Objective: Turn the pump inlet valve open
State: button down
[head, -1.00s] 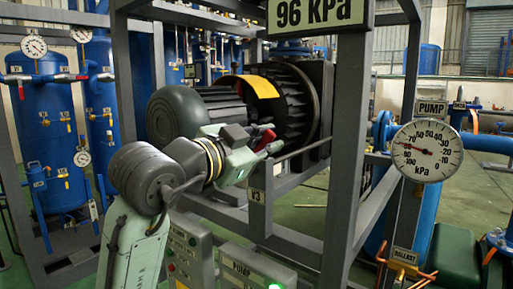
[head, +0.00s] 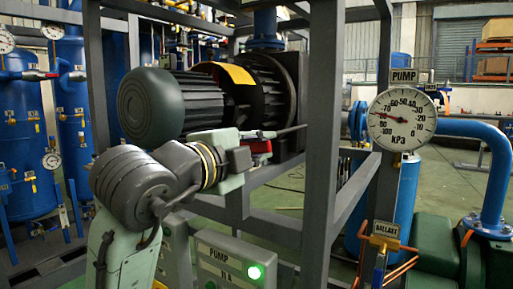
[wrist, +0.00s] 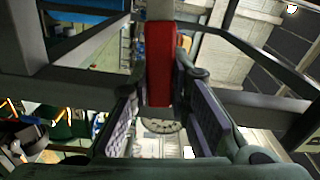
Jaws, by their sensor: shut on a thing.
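The red valve handle (wrist: 160,65) stands between the two finger pads of my gripper (wrist: 160,88) in the wrist view. My gripper is shut on it. In the head view my gripper (head: 264,140) is at the frame's near side, below the black finned pump (head: 272,95), and a small part of the red handle (head: 259,147) shows under it. The valve body and its pipe are hidden behind my wrist and the gripper.
A grey steel frame (head: 323,150) surrounds the pump, with its post just right of my gripper. A PUMP gauge (head: 402,118) hangs farther right. A PUMP box (head: 225,262) with a lit green button stands below. Blue tanks (head: 22,140) are at left.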

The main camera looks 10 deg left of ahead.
jog(key=shift+f+m, duration=0.4)
jog(key=c, duration=1.5)
grip_release()
jog(key=v, duration=1.2)
